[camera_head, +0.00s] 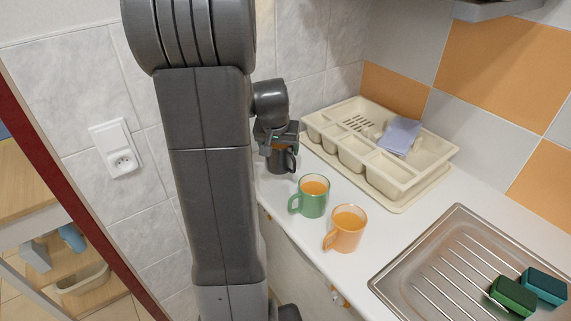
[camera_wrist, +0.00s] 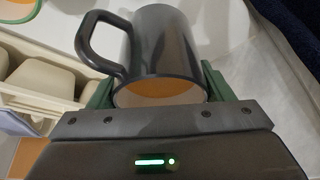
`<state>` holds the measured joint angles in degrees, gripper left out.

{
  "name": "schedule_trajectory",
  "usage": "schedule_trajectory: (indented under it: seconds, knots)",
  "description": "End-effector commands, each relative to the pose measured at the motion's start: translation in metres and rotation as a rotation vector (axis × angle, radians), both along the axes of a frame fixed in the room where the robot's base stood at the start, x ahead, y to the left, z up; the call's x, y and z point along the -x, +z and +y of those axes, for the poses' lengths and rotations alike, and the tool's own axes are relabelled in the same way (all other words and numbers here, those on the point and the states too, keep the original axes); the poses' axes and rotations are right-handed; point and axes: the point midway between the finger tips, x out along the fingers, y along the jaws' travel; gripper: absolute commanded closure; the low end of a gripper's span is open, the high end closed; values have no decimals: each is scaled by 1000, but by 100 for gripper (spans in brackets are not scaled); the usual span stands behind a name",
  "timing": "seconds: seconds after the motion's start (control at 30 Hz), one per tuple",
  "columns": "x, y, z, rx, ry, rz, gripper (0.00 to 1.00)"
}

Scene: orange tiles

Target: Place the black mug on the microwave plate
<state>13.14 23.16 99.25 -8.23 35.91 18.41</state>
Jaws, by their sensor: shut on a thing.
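The black mug (camera_wrist: 165,45) is dark grey with an orange inside. In the wrist view it sits between the two green fingers of my gripper (camera_wrist: 160,92), which is shut on it. Its handle points to the left there. In the head view the black mug (camera_head: 281,160) is at the far left end of the white counter, under my gripper (camera_head: 280,147), partly hidden by it. I cannot tell whether it touches the counter. No microwave or microwave plate shows in either view.
A green mug (camera_head: 314,199) and an orange mug (camera_head: 346,231) stand nearby on the counter (camera_head: 384,230). A cream dish rack (camera_head: 425,160) with a bluish cloth (camera_head: 401,136) lies behind. A metal drainer (camera_head: 440,262) with green sponges (camera_head: 513,296) is at the right.

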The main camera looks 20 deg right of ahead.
Motion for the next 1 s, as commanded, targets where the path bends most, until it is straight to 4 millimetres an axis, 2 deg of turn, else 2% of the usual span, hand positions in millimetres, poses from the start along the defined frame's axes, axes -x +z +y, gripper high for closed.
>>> schedule_trajectory:
  seconds: [0.4,0.8,0.83,0.93,1.0]
  knots:
    - [-1,-45,0,2,2,-1,68]
    - [-1,-51,0,2,2,-3,68]
    - [-1,-51,0,1,1,-2,25]
    - [-1,-50,0,1,1,-2,5]
    - [-1,-50,0,1,1,-2,5]
